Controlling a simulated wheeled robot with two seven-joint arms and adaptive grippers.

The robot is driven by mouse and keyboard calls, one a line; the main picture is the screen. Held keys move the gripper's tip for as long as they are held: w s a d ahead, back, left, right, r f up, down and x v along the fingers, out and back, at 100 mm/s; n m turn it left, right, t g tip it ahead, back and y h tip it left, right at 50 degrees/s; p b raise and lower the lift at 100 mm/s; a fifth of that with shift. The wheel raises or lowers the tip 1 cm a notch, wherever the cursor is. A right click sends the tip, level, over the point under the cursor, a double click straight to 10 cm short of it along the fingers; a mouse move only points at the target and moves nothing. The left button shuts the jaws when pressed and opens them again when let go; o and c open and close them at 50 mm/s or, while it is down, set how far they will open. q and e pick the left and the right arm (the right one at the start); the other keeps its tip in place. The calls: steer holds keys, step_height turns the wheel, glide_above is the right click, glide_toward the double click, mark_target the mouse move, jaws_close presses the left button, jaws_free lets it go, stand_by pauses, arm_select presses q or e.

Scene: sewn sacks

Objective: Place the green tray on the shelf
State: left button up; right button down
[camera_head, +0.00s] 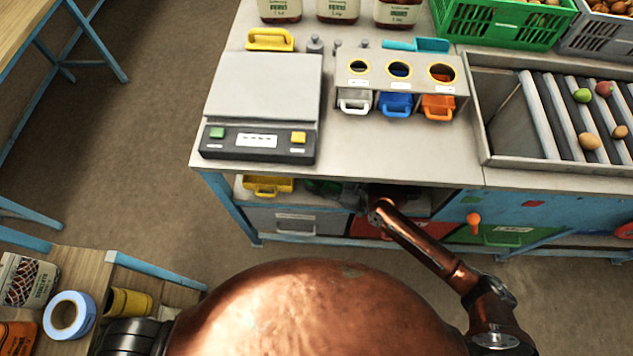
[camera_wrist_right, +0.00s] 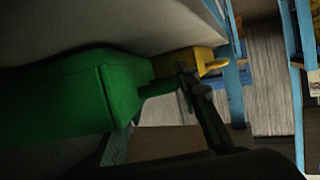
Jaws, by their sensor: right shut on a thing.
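The green tray (camera_wrist_right: 65,95) fills the left of the right wrist view, tilted in that picture, with its handle stub toward the gripper. In the head view only a dark green bit of it (camera_head: 322,187) shows under the worktop. My right gripper (camera_wrist_right: 190,90) is shut on the tray's handle; in the head view the worktop edge and my wrist largely hide its fingers. The tray is at the opening of the shelf under the worktop, beside a yellow tray (camera_head: 267,186). I cannot tell whether it touches the shelf board. My left gripper's fingers are not visible.
The worktop holds a scale (camera_head: 262,100), a stand with small scoops (camera_head: 398,75), and a roller bed (camera_head: 560,115). Grey, red and green drawers (camera_head: 495,235) lie below the shelf. A blue table leg (camera_head: 225,205) bounds the shelf at left. Open floor lies left.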

steer(key=c, duration=1.5)
jaws_free()
steer(key=shift+o, duration=0.2)
steer(key=v, duration=1)
steer(key=shift+s+d, duration=0.15)
steer(key=shift+d, duration=0.15)
steer(key=shift+s+d+r, duration=0.3)
steer(key=shift+d+r, duration=0.05)
steer(key=shift+d, duration=0.25)
